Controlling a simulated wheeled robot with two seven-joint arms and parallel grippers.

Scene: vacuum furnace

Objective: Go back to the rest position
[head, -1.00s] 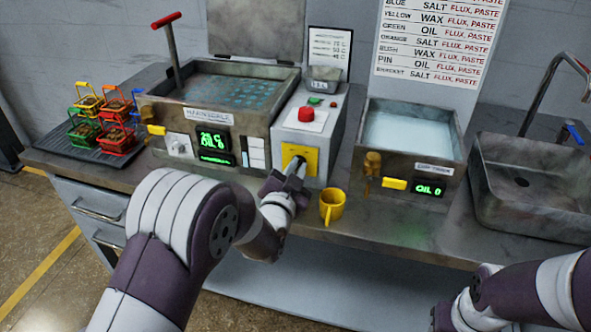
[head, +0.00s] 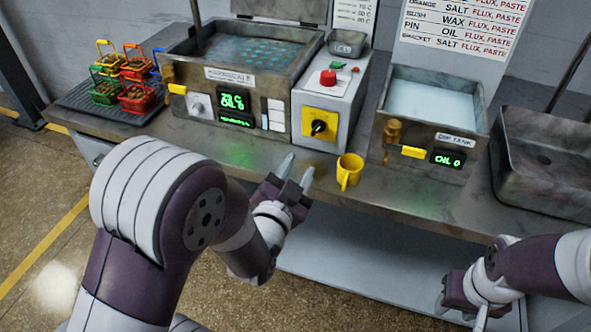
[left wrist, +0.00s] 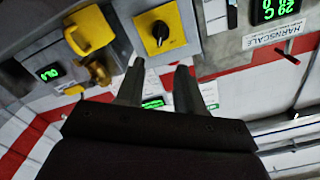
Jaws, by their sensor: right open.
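My left gripper (head: 297,172) is over the front edge of the bench, left of the yellow mug, clear of the black rotary knob (head: 318,127) on its yellow plate. Its two fingers are apart with nothing between them. In the left wrist view the fingers (left wrist: 160,78) point towards the same knob (left wrist: 159,33), with a gap between. My right gripper (head: 480,312) is low at the bottom right, in front of the bench; its fingers are partly cut off by the frame edge. It is open, and I see nothing held in it.
A yellow mug (head: 349,171) stands near the bench edge, close to my left gripper. Behind are the heated bath (head: 232,75), the control box (head: 335,90), the dip tank (head: 440,105) and the sink (head: 545,165). Small coloured baskets stand on a dark tray (head: 80,97) at left.

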